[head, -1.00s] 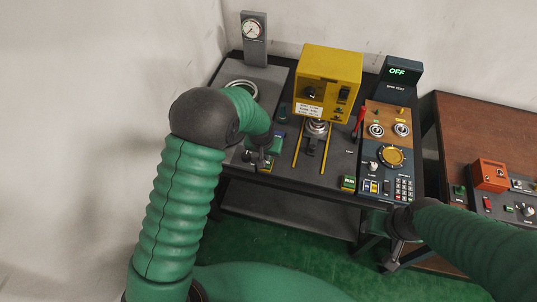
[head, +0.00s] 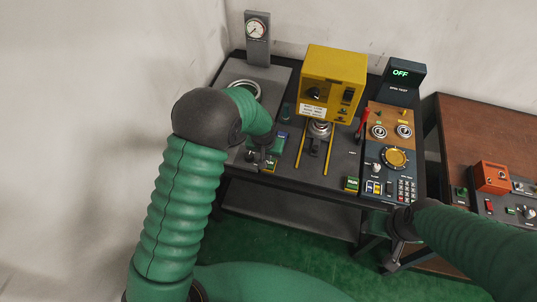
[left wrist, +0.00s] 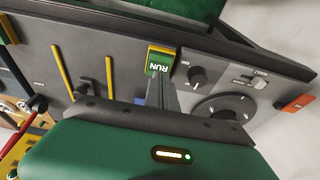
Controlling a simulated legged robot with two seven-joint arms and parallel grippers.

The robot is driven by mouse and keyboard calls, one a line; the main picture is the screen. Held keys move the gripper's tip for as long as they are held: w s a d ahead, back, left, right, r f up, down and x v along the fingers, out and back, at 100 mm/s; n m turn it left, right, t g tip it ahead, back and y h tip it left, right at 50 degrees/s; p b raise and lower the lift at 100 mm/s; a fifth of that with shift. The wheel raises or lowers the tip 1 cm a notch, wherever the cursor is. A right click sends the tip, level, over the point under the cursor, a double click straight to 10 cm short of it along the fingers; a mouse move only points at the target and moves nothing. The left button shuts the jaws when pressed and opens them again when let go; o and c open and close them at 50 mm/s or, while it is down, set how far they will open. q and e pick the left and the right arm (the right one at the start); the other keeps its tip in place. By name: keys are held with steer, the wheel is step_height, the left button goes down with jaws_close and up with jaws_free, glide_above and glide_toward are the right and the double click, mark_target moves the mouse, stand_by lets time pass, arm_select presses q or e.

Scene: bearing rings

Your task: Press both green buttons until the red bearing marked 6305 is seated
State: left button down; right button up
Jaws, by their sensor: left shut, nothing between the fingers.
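The left green button (head: 271,166), in a yellow frame, sits at the front left of the dark bench. In the left wrist view it is labelled RUN (left wrist: 159,62). My left gripper (head: 262,163) is shut and empty, its tips (left wrist: 160,82) at this button; I cannot tell if they touch it. The right green button (head: 351,184) is on the front edge with nothing over it. The yellow press (head: 333,82) stands between and behind them, with a metallic part (head: 319,129) below its head. I cannot make out a red bearing or 6305. My right gripper (head: 394,259) is low before the bench; its fingers are unclear.
A control panel (head: 394,158) with a keypad and a red lever (head: 361,122) is right of the press. A display (head: 401,73) reads OFF. A gauge (head: 256,30) stands at the back left. A brown table (head: 470,135) with an orange box (head: 491,177) is at right.

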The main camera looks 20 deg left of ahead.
arm_select(q)
steer(key=shift+f, duration=0.25)
steer(key=shift+d+f+b, duration=0.35)
steer(key=shift+f+b, duration=0.1)
steer(key=shift+b, duration=0.05)
steer(key=shift+a+f+b, duration=0.25)
steer(key=shift+f+b, duration=0.15)
steer(key=shift+f, duration=0.25)
steer(key=shift+r, duration=0.15)
arm_select(e)
steer(key=shift+d+f, duration=0.2)
steer(key=shift+f, duration=0.6)
arm_select(q)
steer(key=shift+d+r+p, duration=0.15)
steer(key=shift+p, duration=0.2)
arm_select(e)
steer(key=shift+r, duration=0.15)
